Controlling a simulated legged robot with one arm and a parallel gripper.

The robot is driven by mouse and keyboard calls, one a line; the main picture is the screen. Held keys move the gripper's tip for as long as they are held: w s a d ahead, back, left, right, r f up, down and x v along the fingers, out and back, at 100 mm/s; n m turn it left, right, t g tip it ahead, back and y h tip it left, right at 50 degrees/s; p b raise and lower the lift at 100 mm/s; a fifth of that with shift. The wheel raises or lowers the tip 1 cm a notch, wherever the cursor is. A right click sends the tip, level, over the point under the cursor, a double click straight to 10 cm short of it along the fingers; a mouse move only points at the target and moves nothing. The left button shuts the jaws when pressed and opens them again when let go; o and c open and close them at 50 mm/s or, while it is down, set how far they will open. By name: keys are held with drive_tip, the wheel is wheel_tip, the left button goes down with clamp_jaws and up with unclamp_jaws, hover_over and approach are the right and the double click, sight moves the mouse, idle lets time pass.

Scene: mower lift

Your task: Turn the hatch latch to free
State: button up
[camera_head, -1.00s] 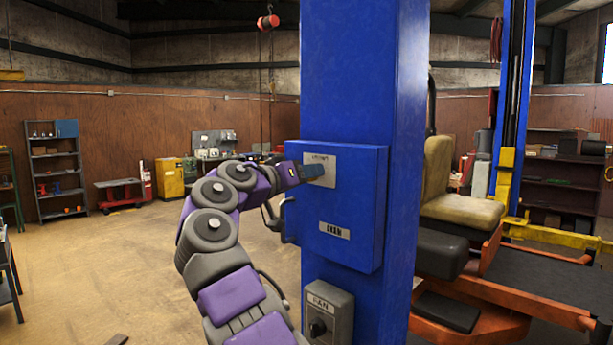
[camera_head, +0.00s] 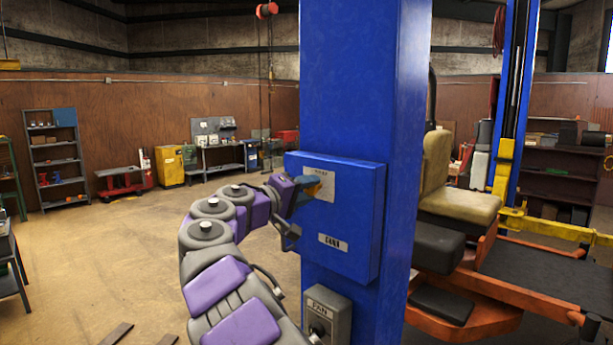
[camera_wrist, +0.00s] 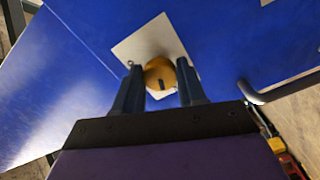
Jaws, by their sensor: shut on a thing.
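The hatch latch (camera_wrist: 160,76) is a round yellow-orange knob with a dark mark, on a pale plate (camera_wrist: 150,45) in the wrist view. My gripper (camera_wrist: 158,80) has one finger on each side of the knob and is shut on it. In the head view, my gripper (camera_head: 308,187) is at the plate near the top of the blue hatch box (camera_head: 345,215), and a bit of the orange knob shows between the fingers. The hatch is closed against the blue column (camera_head: 365,80). A label sits low on the hatch; its small text is hard to read.
A grey FAN switch box (camera_head: 328,308) is on the column below the hatch. An orange mower (camera_head: 470,300) with a tan seat stands on the right. A curved handle (camera_wrist: 250,92) shows beside the latch. The floor (camera_head: 110,260) at left is mostly open.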

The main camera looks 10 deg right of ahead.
drive_tip(key=n+p, duration=0.4)
drive_tip(key=shift+f+p, duration=0.1)
drive_tip(key=shift+p, duration=0.3)
drive_tip(key=shift+f+n, duration=0.1)
drive_tip(key=shift+n, duration=0.2)
drive_tip(key=o, duration=1)
drive_tip(key=shift+w+a, duration=0.2)
drive_tip(key=shift+w, duration=0.1)
drive_tip(key=shift+o, duration=0.2)
drive_tip(key=shift+s+a, duration=0.1)
drive_tip(key=shift+s, duration=0.2)
drive_tip(key=b+v, duration=0.2)
drive_tip(key=v, duration=1.5)
drive_tip(key=shift+a, duration=0.15)
drive_tip(key=shift+w, duration=0.1)
